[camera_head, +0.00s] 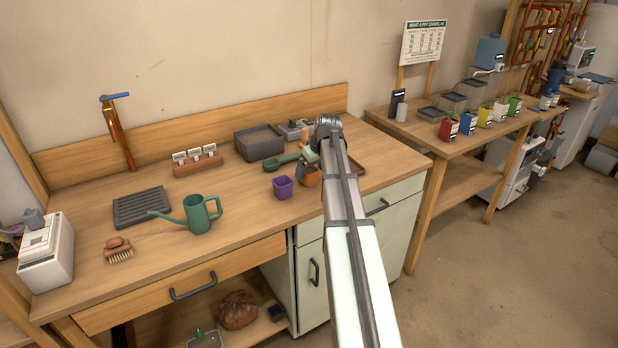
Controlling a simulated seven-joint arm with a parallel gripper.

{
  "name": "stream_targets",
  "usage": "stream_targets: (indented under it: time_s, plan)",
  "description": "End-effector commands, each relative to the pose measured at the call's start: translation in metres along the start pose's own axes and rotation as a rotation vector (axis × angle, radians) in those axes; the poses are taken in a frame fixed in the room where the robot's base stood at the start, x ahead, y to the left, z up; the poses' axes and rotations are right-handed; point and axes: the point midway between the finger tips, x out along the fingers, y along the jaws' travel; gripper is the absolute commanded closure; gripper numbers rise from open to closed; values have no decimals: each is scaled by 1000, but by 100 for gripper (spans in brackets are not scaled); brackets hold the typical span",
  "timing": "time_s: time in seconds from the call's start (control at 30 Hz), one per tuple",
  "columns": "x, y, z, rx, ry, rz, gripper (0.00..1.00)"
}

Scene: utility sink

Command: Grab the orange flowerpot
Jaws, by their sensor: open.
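The orange flowerpot (309,179) stands on the wooden workbench, just left of my forearm. It is small, and part of its rim and right side are hidden. My arm reaches over the bench from the lower right, and its wrist bends down towards the pot. My gripper (307,160) is open, right at or just above the pot's rim. The fingertips are small and partly hidden, so I cannot tell whether they touch the pot or straddle its wall.
A purple pot (282,187) stands close on the left. A green scoop (281,162) and a grey tray of soil (259,142) lie behind. A green watering can (197,214), a brush (118,250) and a black tray (141,206) are further left. The front middle of the bench is clear.

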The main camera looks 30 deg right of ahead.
Motion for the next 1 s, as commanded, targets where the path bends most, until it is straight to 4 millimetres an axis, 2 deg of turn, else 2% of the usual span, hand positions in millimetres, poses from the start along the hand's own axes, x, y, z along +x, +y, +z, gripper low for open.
stream_targets:
  time_s: [0.3, 0.6, 1.0]
  plan:
    - [38, 3, -1, 0, -1, -1, 7]
    - [43, 3, -1, 0, 0, 0, 8]
    - [43, 3, -1, 0, 0, 0, 46]
